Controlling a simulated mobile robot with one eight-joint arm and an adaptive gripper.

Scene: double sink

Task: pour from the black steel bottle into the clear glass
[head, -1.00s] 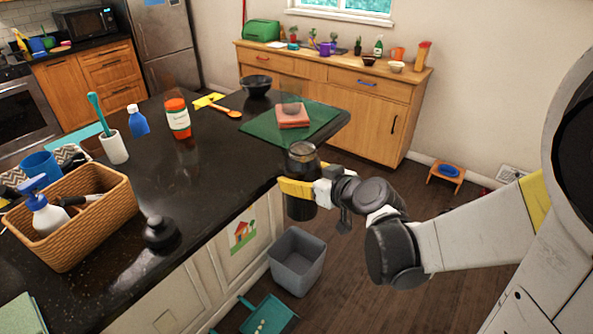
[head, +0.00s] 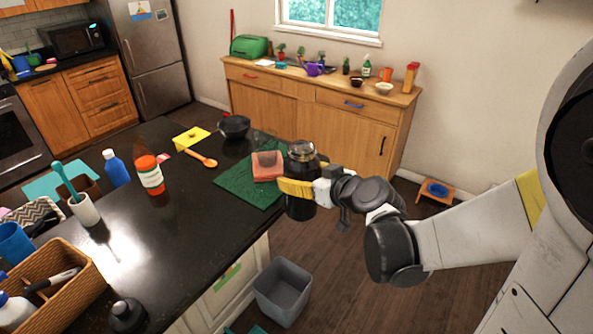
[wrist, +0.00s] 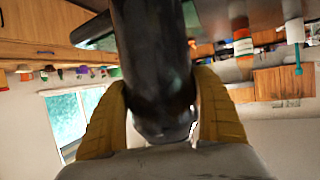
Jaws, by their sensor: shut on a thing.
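The black steel bottle (head: 300,207) is upright in my gripper (head: 298,188), its rounded top showing above the yellow fingers. The gripper is shut around its body. In the wrist view the dark bottle (wrist: 155,55) fills the middle between both yellow fingers (wrist: 163,110). In the head view the bottle overlaps the right edge of the green mat (head: 236,182); its gap from the counter is unclear. A faint, see-through shape, probably the clear glass (head: 267,158), shows at the pink block (head: 268,173) on the mat. Whether it stands on or before the block is unclear.
A grey bin (head: 283,292) stands on the floor below. A wooden sideboard (head: 355,125) is behind.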

